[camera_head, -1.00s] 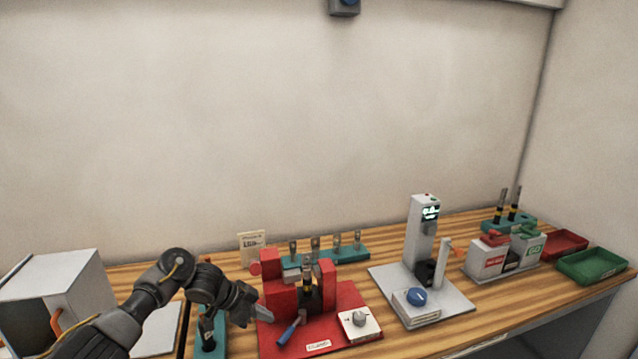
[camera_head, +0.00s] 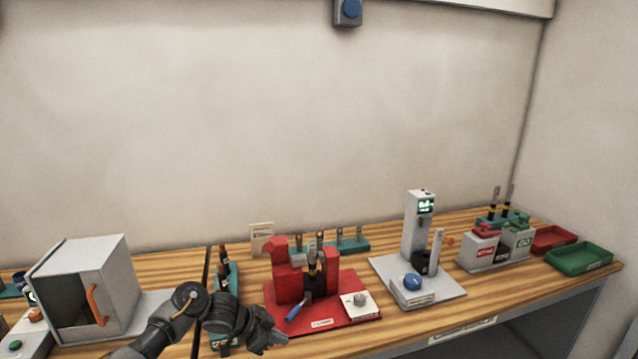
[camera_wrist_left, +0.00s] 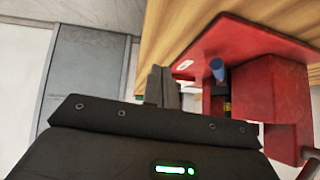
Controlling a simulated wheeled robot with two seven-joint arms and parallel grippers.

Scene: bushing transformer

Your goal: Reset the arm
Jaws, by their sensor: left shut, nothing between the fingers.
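My left arm comes in from the bottom left in the head view. Its gripper (camera_head: 277,340) is shut and empty, in front of the left front corner of the red fixture (camera_head: 335,312). In the left wrist view the closed fingers (camera_wrist_left: 162,88) show beside the red fixture (camera_wrist_left: 250,45), apart from it as far as I can tell. The fixture holds a dark bushing with a yellow band (camera_head: 314,268) between red blocks. A blue-handled lever (camera_head: 297,309) and a white box with a grey knob (camera_head: 360,302) sit at its front. My right gripper does not show.
A grey box with an orange handle (camera_head: 92,303) stands at the left. A teal rack (camera_head: 352,245) is behind the fixture. A grey test stand (camera_head: 417,228) is right of it. Red (camera_head: 553,240) and green (camera_head: 580,258) trays lie at the far right.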

